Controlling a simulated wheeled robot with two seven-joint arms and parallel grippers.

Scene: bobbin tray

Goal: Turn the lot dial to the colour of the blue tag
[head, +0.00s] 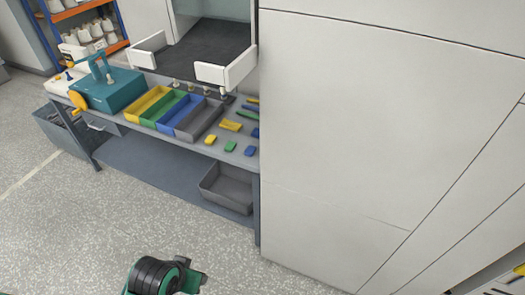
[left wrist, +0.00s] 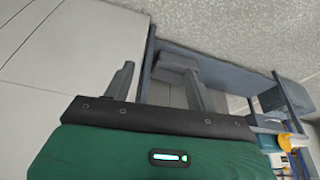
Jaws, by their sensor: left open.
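A small blue piece (head: 250,151) lies at the bench's front edge, right of a yellow and a green piece; another blue piece (head: 255,132) lies behind it, partly cut off by the big pale panel. I cannot tell which is the blue tag. I cannot make out the lot dial. My left gripper (left wrist: 159,70) is open and empty in the left wrist view, its fingers apart, away from the bench top. In the head view only a green and black part of my arm shows at the bottom. My right gripper is not in view.
The bench (head: 150,125) carries a teal machine (head: 108,88) with a yellow handwheel, and yellow, green, blue and grey trays (head: 200,119). A grey bin (head: 227,187) stands below. A large pale panel (head: 390,120) blocks the right side. The floor in front is clear.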

